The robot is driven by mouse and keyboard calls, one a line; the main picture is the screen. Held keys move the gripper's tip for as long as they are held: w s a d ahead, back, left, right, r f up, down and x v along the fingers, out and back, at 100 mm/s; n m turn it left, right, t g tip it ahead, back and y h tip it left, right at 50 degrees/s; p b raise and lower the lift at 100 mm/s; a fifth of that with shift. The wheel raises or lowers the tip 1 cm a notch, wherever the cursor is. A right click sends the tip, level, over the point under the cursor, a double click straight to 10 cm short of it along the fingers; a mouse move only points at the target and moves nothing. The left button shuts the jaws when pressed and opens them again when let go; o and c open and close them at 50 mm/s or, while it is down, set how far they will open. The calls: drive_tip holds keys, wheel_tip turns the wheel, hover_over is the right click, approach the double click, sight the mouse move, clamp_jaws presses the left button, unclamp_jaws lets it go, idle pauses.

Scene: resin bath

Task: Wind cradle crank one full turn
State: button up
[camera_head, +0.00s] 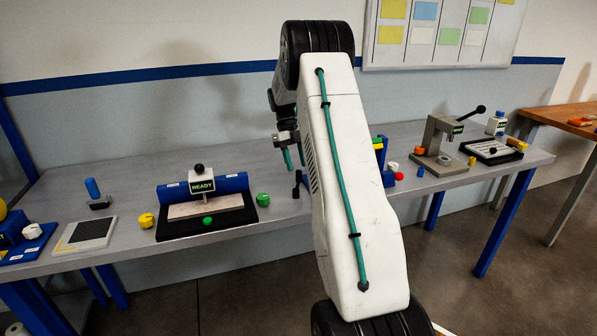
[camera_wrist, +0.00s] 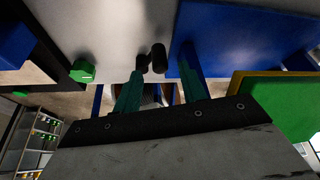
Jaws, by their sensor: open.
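The crank, a black piece with a rounded grip (camera_head: 297,187), stands at the bench just left of my arm in the head view. In the wrist view the black crank (camera_wrist: 158,57) lies ahead of the teal fingers, between their lines. The likely cradle, a blue body (camera_wrist: 235,35) with green and yellow parts, is right of it. In the head view my arm hides most of this blue body (camera_head: 388,179). My gripper (camera_head: 293,158) is open and empty above the bench, its fingers pointing down. Its fingers also show in the wrist view (camera_wrist: 162,82), apart from the crank as far as I can tell.
Left on the bench (camera_head: 130,200) are a black tray (camera_head: 207,225) with a READY sign (camera_head: 202,186), a green knob (camera_head: 263,199) and a yellow knob (camera_head: 146,220). Right of my arm are small coloured knobs and a lever press (camera_head: 440,145). A wall stands behind.

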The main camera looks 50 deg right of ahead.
drive_tip(key=shift+v, duration=1.75)
